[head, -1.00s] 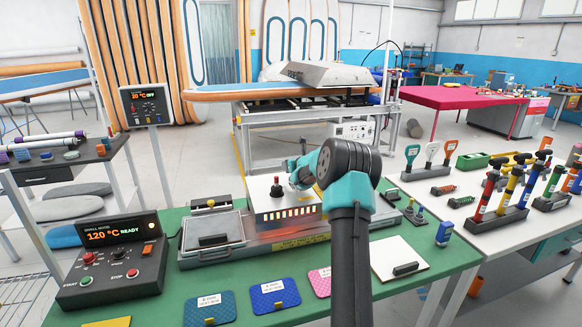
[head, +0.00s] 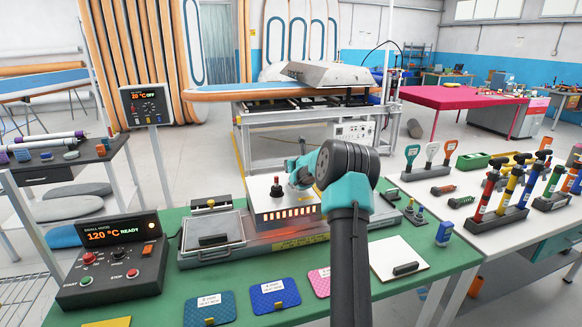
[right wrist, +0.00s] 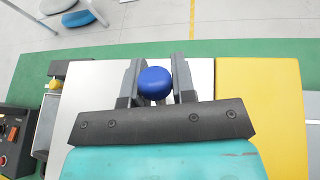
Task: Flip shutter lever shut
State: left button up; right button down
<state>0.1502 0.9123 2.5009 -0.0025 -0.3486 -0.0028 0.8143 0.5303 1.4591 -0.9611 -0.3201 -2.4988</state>
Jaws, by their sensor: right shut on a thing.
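The small heater unit (head: 270,208) stands on the green bench, a white box with glowing orange slots along its front. In the right wrist view, the right gripper (right wrist: 155,85) is shut on a round blue lever knob (right wrist: 155,83), one dark finger on each side. The lever's shaft is hidden beneath the knob. My left gripper is not in view.
A grey framed tray (head: 212,238) sits left of the heater unit. A control box (head: 112,262) reading 120 °C READY stands at the bench's left. Coloured pads (head: 274,294) and a white board (head: 398,260) lie in front. Hand tools stand on the right table.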

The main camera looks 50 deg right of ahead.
jog(key=shift+a+r, duration=0.1)
jog(key=shift+a, duration=0.05)
jog(key=shift+s+a+r+n+t+h, duration=0.25)
jog(key=shift+s+t+h, duration=0.2)
jog(key=shift+t, duration=0.45)
jog(key=shift+s+a+r+n+t+h, duration=0.25)
jog(key=shift+t+h, duration=0.3)
jog(key=shift+t, duration=0.35)
jog(key=c, duration=0.9)
grip_release()
jog(key=shift+c, duration=0.2)
jog(key=shift+s, duration=0.15)
jog(key=v, duration=1.7)
jog(key=shift+s, duration=0.1)
